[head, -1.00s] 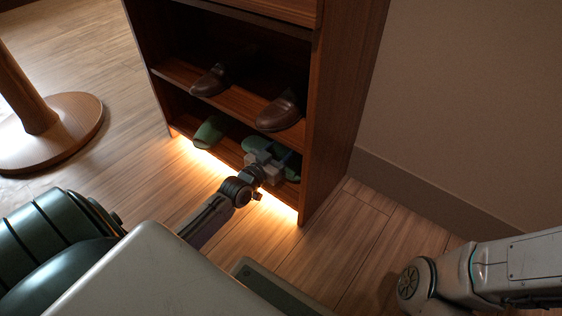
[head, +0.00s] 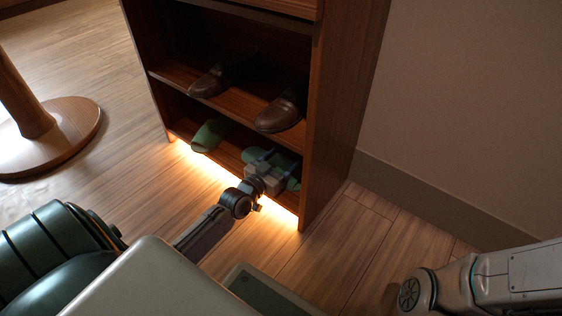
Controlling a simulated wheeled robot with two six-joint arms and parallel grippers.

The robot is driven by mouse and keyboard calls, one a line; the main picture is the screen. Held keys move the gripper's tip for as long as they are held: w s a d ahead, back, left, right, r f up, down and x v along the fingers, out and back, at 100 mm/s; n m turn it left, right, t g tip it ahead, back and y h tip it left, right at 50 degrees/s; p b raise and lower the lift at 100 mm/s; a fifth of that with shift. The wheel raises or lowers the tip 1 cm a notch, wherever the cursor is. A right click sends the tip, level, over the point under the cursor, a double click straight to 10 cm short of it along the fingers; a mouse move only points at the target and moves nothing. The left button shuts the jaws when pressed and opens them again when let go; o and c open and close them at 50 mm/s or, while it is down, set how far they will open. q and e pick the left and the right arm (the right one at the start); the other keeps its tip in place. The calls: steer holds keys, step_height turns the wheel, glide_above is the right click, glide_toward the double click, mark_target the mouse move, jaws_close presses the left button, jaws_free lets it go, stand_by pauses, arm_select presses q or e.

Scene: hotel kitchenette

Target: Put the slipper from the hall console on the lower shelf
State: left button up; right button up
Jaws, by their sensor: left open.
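The cabinet's lower shelf (head: 232,151) holds two green slippers. The left slipper (head: 209,134) lies with its toe end toward the front. The right slipper (head: 252,155) lies near the cabinet's right wall and is partly hidden by my left gripper (head: 275,162). My left gripper is open at the front of the lower shelf, with its fingers pointing in at the right slipper. I cannot tell whether the fingers touch it. My right arm shows at the lower right, but its gripper is out of view.
A pair of brown shoes, left (head: 209,80) and right (head: 281,111), stands on the shelf above (head: 238,101). The cabinet's right side panel (head: 335,110) is close to the gripper. A round wooden table base (head: 75,125) stands at left. Floor in front is clear.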

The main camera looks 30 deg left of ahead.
arm_select(q)
steer(key=shift+s+r, duration=0.15)
steer(key=shift+s, duration=0.05)
steer(key=s+p, duration=0.6)
steer(key=s, duration=0.5)
steer(key=shift+s+a+p, duration=0.3)
steer(key=shift+a, duration=0.15)
